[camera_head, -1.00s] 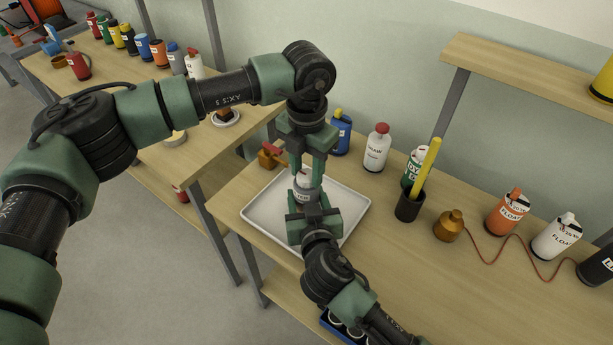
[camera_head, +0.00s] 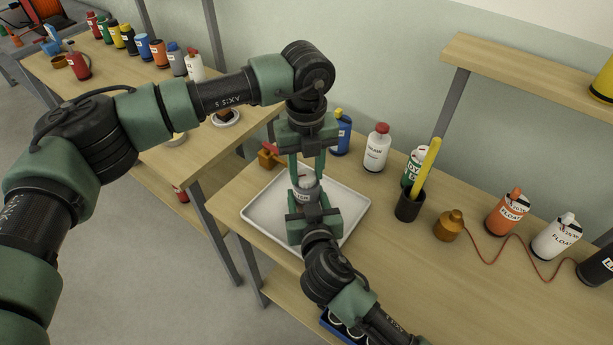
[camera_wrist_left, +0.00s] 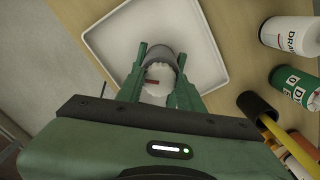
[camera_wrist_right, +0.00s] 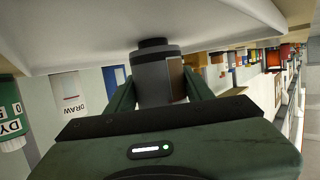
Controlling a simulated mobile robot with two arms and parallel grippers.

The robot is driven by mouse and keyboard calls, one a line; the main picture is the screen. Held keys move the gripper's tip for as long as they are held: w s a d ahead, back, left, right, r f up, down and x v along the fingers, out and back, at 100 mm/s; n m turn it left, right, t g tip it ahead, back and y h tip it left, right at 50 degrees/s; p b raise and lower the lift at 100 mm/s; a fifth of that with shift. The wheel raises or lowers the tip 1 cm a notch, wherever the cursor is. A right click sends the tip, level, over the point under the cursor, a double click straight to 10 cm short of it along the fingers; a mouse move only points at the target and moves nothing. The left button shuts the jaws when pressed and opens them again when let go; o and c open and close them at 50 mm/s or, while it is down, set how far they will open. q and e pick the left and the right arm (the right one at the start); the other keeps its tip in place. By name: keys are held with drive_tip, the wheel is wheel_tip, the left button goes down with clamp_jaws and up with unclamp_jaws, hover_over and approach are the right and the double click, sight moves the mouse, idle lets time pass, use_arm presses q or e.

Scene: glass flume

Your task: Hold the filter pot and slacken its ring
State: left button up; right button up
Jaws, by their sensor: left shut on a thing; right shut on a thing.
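The filter pot (camera_head: 305,182) is a small grey and white pot over the white tray, mostly hidden between my grippers in the head view. My left gripper (camera_head: 306,172) comes down from above, shut on the upper part of the pot. My right gripper (camera_wrist_right: 160,95) is shut on the pot's body from the side.
The white tray (camera_head: 262,211) lies on the wooden bench under both grippers. Behind it stand a blue bottle (camera_head: 341,134) and a white bottle (camera_head: 377,150). A black cup (camera_head: 408,206) with a yellow stick and a brass-coloured pot (camera_head: 449,226) stand to the right.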

use_arm(q)
drive_tip(key=o, duration=0.8)
drive_tip(key=m, duration=1)
